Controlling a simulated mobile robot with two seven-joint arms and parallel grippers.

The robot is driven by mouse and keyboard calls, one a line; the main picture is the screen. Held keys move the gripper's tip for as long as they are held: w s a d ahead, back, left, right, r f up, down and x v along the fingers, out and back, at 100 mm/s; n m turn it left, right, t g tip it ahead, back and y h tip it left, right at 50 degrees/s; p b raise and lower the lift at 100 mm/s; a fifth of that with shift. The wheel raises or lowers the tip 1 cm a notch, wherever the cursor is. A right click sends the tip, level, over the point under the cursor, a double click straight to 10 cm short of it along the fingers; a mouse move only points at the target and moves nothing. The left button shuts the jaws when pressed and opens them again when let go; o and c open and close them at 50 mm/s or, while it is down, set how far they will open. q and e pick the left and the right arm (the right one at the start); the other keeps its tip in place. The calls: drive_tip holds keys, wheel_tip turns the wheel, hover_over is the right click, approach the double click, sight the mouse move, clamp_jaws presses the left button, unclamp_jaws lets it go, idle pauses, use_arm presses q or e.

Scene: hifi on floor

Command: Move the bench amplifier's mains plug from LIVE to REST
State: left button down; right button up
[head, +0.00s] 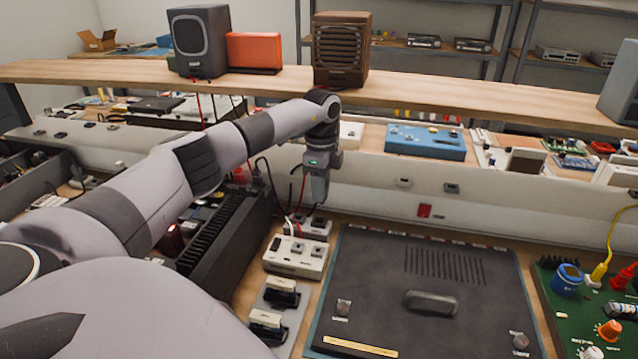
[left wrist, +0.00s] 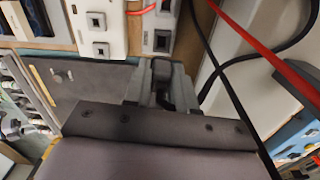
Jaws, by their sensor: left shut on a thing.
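My left gripper (head: 314,195) hangs fingers-down above the back of the bench, over the rear socket block (head: 306,228). In the left wrist view its fingers (left wrist: 160,82) are shut on a black plug (left wrist: 164,92), mostly hidden between them. A black cable (left wrist: 222,68) curves beside the gripper. A white strip with sockets (head: 295,257) lies in front of the rear block; dark sockets also show in the left wrist view (left wrist: 97,22). The LIVE and REST labels are not legible. My right gripper is not in view.
A black finned unit (head: 225,235) stands left of the sockets. A dark flat panel with a handle (head: 425,300) lies to the right. A wooden shelf (head: 450,95) carrying speakers crosses behind. Red and black cables hang near the gripper.

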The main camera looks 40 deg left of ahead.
use_arm(q)
drive_tip(key=shift+a+f+n, duration=0.1)
drive_tip(key=shift+a+n, duration=0.15)
drive_tip(key=shift+n, duration=0.25)
drive_tip(key=shift+f+b, duration=2.2)
drive_tip(key=shift+f, duration=0.2)
drive_tip(key=shift+p, duration=0.4)
drive_tip(key=shift+f+b, duration=0.3)
drive_tip(key=shift+f, duration=0.65)
idle(0.4)
drive_tip(key=c, duration=0.8)
unclamp_jaws()
drive_tip(key=shift+c, duration=0.2)
drive_tip(key=shift+r, duration=0.15)
